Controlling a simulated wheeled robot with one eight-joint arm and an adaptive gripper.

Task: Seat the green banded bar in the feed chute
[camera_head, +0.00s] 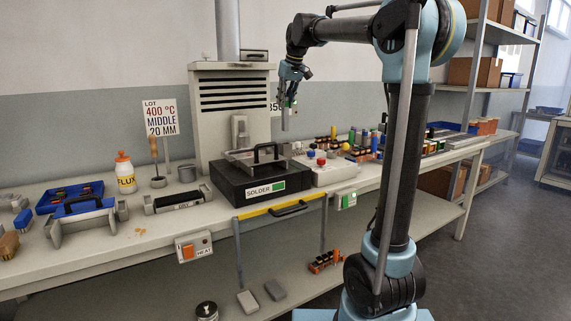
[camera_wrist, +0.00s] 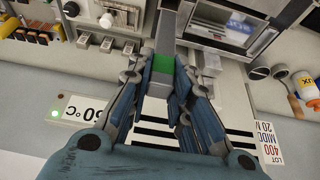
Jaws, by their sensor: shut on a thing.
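My gripper (camera_head: 291,80) is shut on a grey bar with a green band (camera_head: 286,117). It holds the bar upright in the air, above and behind the right part of the solder station. In the wrist view the bar (camera_wrist: 168,25) runs away from between my fingertips (camera_wrist: 166,62), with its green band right at the fingers. I cannot tell for sure which part is the feed chute. A grey upright block (camera_head: 239,131) at the front of the vented hood could be it, and the bar is apart from it.
The black solder station (camera_head: 243,184) has a grey lid with a black handle. A white box with coloured knobs (camera_head: 326,171) and several coloured parts stand to its right. A flux bottle (camera_head: 125,173) and a blue tray (camera_head: 70,196) are at left. A lot sign (camera_head: 161,118) stands behind.

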